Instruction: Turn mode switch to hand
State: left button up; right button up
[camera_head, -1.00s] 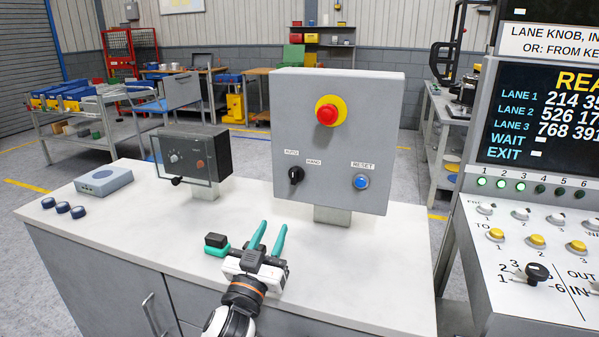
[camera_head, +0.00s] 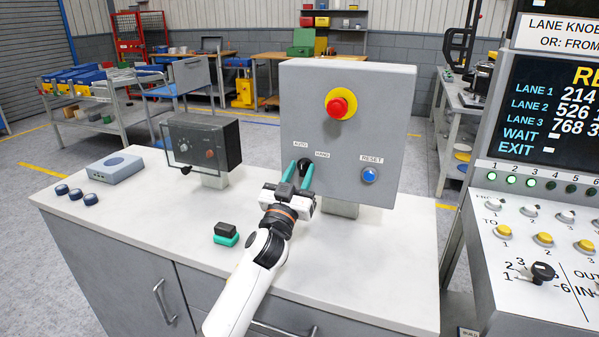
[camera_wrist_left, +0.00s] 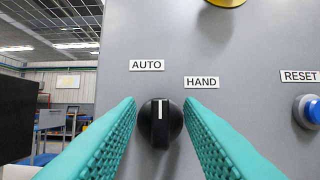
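The mode switch is a black rotary knob (camera_head: 304,162) on the front of a grey control box (camera_head: 385,125), below the AUTO and HAND labels. In the left wrist view the knob (camera_wrist_left: 160,123) shows a white pointer line standing upright in the picture, below the AUTO label (camera_wrist_left: 147,65); the HAND label (camera_wrist_left: 201,83) is up and to the right. My left gripper (camera_head: 299,168) is open, with its teal fingers on either side of the knob and small gaps beside it. Depth along the knob is hard to tell.
On the box are a red emergency button (camera_head: 341,104) and a blue RESET button (camera_head: 369,175), right of my fingers. A smaller dark box (camera_head: 205,143) stands left. The lane panel stands right.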

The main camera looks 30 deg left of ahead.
pick_arm(q)
jog(key=shift+c, duration=0.5)
jog(key=c, duration=0.6)
grip_shut()
